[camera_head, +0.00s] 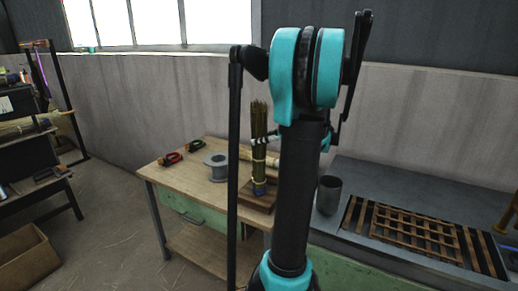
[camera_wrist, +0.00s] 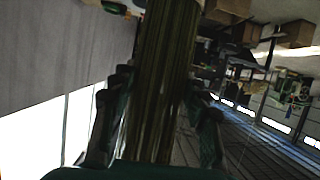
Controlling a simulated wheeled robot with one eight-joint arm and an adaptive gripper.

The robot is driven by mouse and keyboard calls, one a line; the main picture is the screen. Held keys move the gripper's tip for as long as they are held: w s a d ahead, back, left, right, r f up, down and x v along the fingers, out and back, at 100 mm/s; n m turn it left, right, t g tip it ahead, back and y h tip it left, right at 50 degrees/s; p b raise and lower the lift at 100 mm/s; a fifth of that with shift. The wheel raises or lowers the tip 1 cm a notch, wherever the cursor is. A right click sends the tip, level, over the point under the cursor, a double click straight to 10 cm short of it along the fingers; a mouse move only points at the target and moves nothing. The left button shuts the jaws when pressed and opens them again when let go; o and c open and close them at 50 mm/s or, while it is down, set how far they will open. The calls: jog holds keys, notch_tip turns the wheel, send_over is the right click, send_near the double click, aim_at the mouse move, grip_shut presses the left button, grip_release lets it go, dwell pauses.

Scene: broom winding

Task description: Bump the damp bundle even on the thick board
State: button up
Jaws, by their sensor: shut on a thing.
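The bundle (camera_head: 259,150) is a tall sheaf of olive-green stalks with pale bands around it. It stands upright, its lower end at the thick brown board (camera_head: 262,204) on the wooden table. Whether it touches the board or hovers just above it, I cannot tell. My gripper (camera_head: 268,138) is shut around the bundle at about mid-height, partly hidden behind my own arm. In the wrist view the bundle (camera_wrist: 160,75) runs down the middle, between the dark fingers of my gripper (camera_wrist: 160,110).
A dark grey cup (camera_head: 328,195) and slatted wooden racks (camera_head: 415,235) are on the grey bench at right. The table's front left is clear.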

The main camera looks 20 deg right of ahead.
aim_at(265, 126)
jog(key=shift+r, duration=0.1)
jog(key=shift+r, duration=2.45)
